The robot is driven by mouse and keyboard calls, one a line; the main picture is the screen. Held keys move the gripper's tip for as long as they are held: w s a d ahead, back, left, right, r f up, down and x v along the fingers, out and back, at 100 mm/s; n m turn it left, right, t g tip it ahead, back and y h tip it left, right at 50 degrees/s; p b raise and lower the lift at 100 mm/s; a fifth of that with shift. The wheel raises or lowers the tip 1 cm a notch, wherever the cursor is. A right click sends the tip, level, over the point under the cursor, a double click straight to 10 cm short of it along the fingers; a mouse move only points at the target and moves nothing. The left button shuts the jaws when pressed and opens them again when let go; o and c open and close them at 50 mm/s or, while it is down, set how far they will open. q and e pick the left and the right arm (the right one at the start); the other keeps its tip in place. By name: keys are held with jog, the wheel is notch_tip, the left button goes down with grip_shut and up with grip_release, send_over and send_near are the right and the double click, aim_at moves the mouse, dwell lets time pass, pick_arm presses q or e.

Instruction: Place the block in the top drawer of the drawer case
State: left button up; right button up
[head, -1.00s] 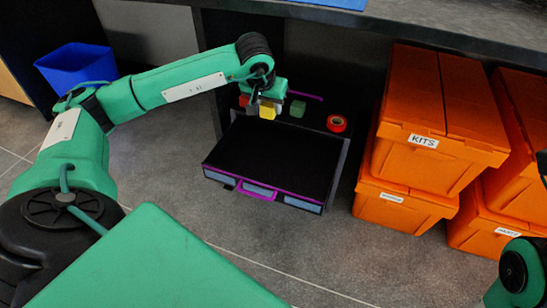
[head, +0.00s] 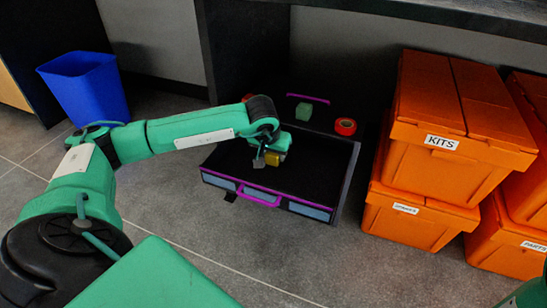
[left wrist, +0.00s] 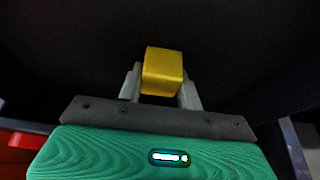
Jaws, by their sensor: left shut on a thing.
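The yellow block (head: 275,159) is held by my left gripper (head: 266,160), low over the black inside of the open top drawer (head: 315,172). In the left wrist view the block (left wrist: 162,71) sits between the two grey fingers (left wrist: 161,88), against dark surroundings. I cannot tell whether it touches the drawer floor. The drawer case (head: 362,129) is dark, and its top drawer is pulled out toward me with a purple handle on its front. My right gripper is not in view.
A green block (head: 303,112) and a red tape roll (head: 345,126) rest on top of the case. Stacked orange boxes (head: 450,100) stand on the right. A blue bin (head: 85,88) stands at the left on the floor. A dark bench edge (head: 440,20) runs above.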

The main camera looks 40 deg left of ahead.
pick_arm(q)
jog(key=shift+f, duration=0.15)
jog(key=o, duration=1)
jog(key=shift+c, duration=0.2)
jog(key=shift+r, duration=0.2)
